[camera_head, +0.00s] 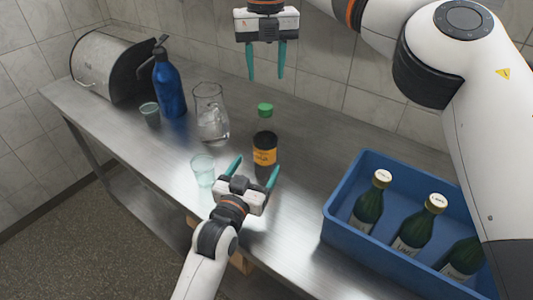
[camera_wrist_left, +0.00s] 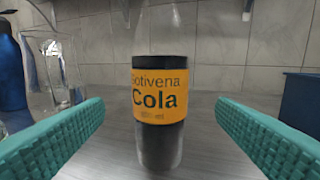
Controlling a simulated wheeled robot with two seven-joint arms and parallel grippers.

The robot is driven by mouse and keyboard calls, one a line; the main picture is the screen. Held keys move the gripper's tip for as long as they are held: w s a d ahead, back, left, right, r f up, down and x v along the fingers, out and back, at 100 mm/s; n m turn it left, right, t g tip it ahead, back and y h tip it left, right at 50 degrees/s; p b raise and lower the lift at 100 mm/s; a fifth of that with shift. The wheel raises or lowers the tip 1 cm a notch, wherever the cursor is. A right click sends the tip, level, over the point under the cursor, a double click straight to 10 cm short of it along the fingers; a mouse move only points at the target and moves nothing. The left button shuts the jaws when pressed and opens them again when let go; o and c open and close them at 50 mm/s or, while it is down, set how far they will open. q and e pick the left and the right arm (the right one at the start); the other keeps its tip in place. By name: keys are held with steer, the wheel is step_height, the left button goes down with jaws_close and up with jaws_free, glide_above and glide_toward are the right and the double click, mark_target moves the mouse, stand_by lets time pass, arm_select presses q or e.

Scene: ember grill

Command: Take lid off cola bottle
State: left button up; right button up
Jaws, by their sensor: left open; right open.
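The cola bottle (camera_head: 264,148) stands upright on the metal counter, with an orange label and a green lid (camera_head: 265,109) on top. In the left wrist view the bottle (camera_wrist_left: 160,100) is straight ahead, between and beyond the fingers; its top is out of that view. My left gripper (camera_head: 254,172) is open, its teal fingers pointing at the lower part of the bottle. I cannot tell that either finger touches it. My right gripper (camera_head: 266,78) is open and empty, pointing down, above and behind the bottle in the head view.
A blue crate (camera_head: 335,226) with several green bottles (camera_head: 370,203) stands to the right. A glass (camera_head: 203,170), a glass pitcher (camera_head: 211,112), a blue spray bottle (camera_head: 169,84), a small cup (camera_head: 150,113) and a metal bin (camera_head: 100,66) stand to the left on the counter (camera_head: 140,139).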

mark_target(268, 146)
arm_select(q)
steer(key=x, duration=0.9)
arm_select(e)
steer(key=shift+s+a, duration=0.1)
steer(key=shift+s, duration=0.05)
arm_select(q)
jaws_close()
arm_select(e)
steer(key=m, duration=0.5)
steer(key=shift+m, duration=0.3)
steer(key=m, duration=1.6)
steer(key=shift+f+m, duration=0.35)
steer(key=shift+m, duration=0.15)
steer(key=shift+f, duration=3.6)
